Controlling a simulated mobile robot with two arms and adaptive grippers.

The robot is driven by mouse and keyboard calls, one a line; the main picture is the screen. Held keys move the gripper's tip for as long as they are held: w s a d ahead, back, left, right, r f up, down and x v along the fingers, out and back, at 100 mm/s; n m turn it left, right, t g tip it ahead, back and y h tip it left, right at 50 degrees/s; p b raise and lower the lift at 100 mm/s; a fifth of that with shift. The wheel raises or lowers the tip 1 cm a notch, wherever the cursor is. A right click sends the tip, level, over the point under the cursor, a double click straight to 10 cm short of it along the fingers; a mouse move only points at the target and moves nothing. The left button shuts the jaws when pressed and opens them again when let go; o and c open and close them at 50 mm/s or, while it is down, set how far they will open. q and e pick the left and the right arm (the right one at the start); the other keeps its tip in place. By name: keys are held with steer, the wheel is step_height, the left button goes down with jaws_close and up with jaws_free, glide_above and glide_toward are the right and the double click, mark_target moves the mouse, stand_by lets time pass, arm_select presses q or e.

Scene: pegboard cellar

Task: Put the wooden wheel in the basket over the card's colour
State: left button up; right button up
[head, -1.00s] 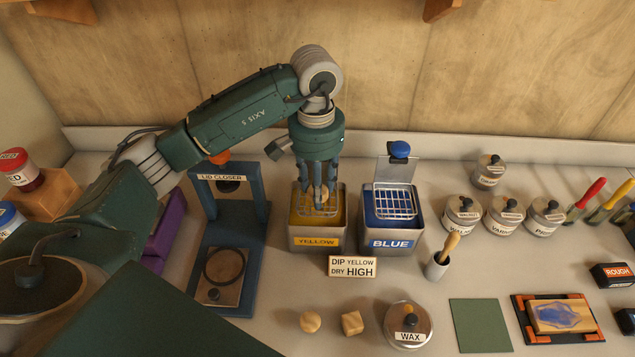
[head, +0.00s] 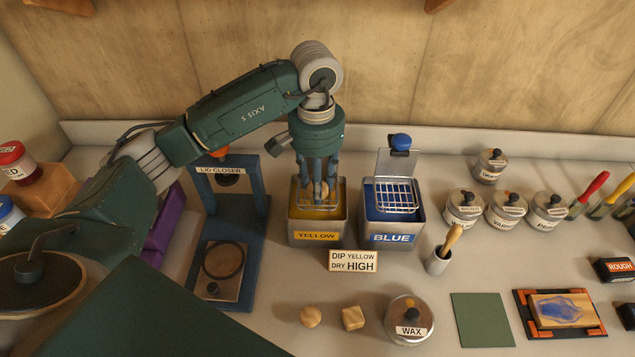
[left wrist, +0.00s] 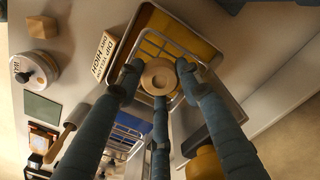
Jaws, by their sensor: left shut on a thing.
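My left gripper (head: 319,186) points straight down over the yellow tank (head: 317,236), shut on the wooden wheel (head: 321,192). In the left wrist view the pale round wheel (left wrist: 147,76) with its centre hole sits between the fingertips. Below it is the wire basket (left wrist: 178,40) of the yellow tank; I cannot tell whether the wheel touches the wires. The card (head: 353,261) reads "DIP YELLOW DRY HIGH" and stands in front of the tanks. The blue tank (head: 392,237) with its own empty wire basket (head: 396,196) is just right. My right gripper is not in view.
The blue lid closer (head: 258,215) stands close left of the yellow tank. A brush cup (head: 438,262), a wax tin (head: 408,320) and two small wooden pieces (head: 311,316) are in front. Several tins (head: 505,210) stand right. A green mat (head: 482,320) lies bare.

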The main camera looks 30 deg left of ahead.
arm_select(q)
steer(key=shift+f, duration=0.15)
steer(key=o, duration=1)
step_height(320, 180, up, 12)
steer(key=shift+a+r, duration=0.1)
